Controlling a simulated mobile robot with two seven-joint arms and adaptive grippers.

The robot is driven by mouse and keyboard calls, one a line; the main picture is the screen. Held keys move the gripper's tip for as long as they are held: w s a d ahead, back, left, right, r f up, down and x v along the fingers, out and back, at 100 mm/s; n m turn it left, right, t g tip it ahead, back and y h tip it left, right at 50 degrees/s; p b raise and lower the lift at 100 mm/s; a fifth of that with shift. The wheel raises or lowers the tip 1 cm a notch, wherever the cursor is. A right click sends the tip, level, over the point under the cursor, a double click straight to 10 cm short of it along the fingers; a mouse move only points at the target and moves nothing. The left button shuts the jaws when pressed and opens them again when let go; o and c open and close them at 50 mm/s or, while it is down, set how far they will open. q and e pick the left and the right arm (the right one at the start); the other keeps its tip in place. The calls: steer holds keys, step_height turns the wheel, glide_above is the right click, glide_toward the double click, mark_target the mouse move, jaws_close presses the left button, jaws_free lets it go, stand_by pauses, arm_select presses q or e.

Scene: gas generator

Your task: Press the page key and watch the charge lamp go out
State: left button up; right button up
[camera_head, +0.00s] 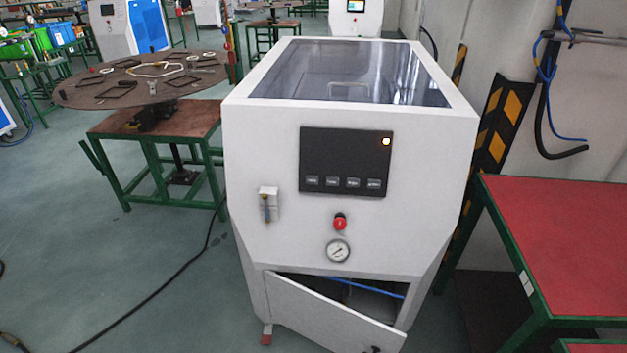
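The gas generator (260,145) is a white cabinet with a glass-topped lid, standing upright in the middle of the view. Its black control panel (345,160) is on the front face. An orange charge lamp (386,142) is lit at the panel's upper right. A row of several small grey keys (332,182) runs along the panel's lower part. Their labels are too small to read, so I cannot tell which is the page key. Neither of my grippers is in view.
The lower door (325,315) hangs partly open. A red-topped table (560,235) stands at right, a round-topped table (140,90) at left. A cable crosses the floor.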

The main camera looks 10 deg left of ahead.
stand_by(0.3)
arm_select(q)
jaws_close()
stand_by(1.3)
